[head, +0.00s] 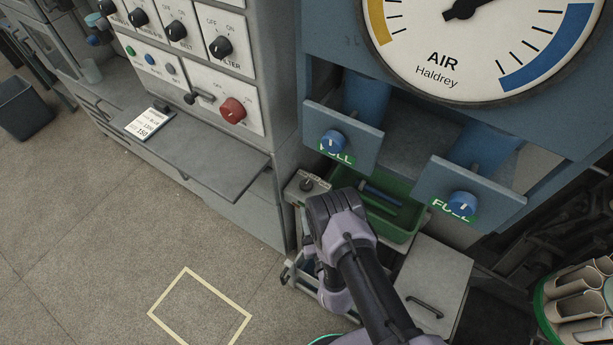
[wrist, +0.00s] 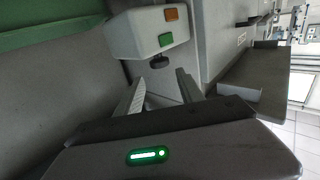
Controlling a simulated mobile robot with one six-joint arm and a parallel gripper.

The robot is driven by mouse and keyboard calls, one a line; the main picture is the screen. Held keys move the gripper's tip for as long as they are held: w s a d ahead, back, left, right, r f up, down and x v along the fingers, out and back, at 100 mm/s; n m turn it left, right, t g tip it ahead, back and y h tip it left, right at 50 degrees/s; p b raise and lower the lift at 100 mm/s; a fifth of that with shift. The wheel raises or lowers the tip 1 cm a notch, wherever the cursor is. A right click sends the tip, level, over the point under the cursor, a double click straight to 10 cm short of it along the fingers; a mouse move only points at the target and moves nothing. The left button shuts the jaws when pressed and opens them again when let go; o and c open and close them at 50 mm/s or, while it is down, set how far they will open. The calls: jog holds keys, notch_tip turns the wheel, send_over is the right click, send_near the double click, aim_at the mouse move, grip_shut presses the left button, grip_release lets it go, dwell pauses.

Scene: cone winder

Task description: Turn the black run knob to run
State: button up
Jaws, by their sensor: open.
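A small pale box (wrist: 130,38) with an orange label and a green label is in the wrist view, with a black knob (wrist: 158,62) on its lower side. The box also shows in the head view (head: 294,192), with a dark knob (head: 306,184) on top, left of the green tray. I cannot read the labels or tell the knob's setting. My gripper (wrist: 162,88) is open and empty. In the wrist view its two fingers point toward the black knob, which appears just beyond the fingertips. In the head view my own wrist hides the fingers.
A green tray (head: 404,229) holds a blue item. The grey panel at upper left has several black knobs (head: 220,47) and a red knob (head: 233,110). Blue knobs (head: 333,141) sit under the air gauge (head: 470,65). A grey shelf (head: 205,165) juts out at left.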

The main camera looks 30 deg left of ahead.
aim_at(304, 177)
jog(key=b+x, duration=0.4)
jog(key=x, duration=0.9)
jog(key=shift+w+a, duration=0.1)
jog(key=shift+w, duration=0.05)
grip_shut()
